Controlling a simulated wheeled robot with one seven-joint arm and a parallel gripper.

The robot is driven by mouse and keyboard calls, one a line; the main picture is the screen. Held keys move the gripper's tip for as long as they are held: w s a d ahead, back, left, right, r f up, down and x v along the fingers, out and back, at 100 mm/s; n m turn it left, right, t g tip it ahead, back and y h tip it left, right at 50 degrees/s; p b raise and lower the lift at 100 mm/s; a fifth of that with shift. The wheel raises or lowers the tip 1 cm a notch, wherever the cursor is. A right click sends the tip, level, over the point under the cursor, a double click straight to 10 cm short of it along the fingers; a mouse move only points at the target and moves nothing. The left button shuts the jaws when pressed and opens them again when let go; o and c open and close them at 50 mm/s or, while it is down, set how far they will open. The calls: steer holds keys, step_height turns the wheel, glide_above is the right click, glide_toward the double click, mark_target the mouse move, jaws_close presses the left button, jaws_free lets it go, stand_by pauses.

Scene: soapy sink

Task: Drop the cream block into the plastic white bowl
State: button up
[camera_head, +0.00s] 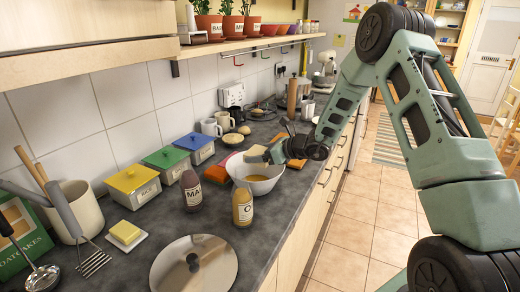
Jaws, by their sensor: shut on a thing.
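The cream block (255,154) is at the tip of my gripper (271,153). My gripper is shut on it and holds it above the white bowl (258,186), over the bowl's far left part. The bowl stands upright on the dark counter, with its opening partly covered by the block and my gripper. Part of the bowl's inside shows and looks pale. The fingertips are small and partly hidden by the block.
Two bottles, one dark (192,191) and one yellow (242,207), stand close in front of the bowl. A round metal lid (194,266) lies nearer. A shelf (250,42) overhangs the counter.

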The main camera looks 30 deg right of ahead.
steer(key=shift+f, duration=0.65)
steer(key=o, duration=1.1)
steer(key=shift+o, duration=0.2)
steer(key=b+v, duration=0.3)
steer(key=v, duration=1.4)
steer(key=shift+s+b, duration=0.15)
steer(key=shift+b, duration=0.2)
steer(key=shift+d, duration=0.15)
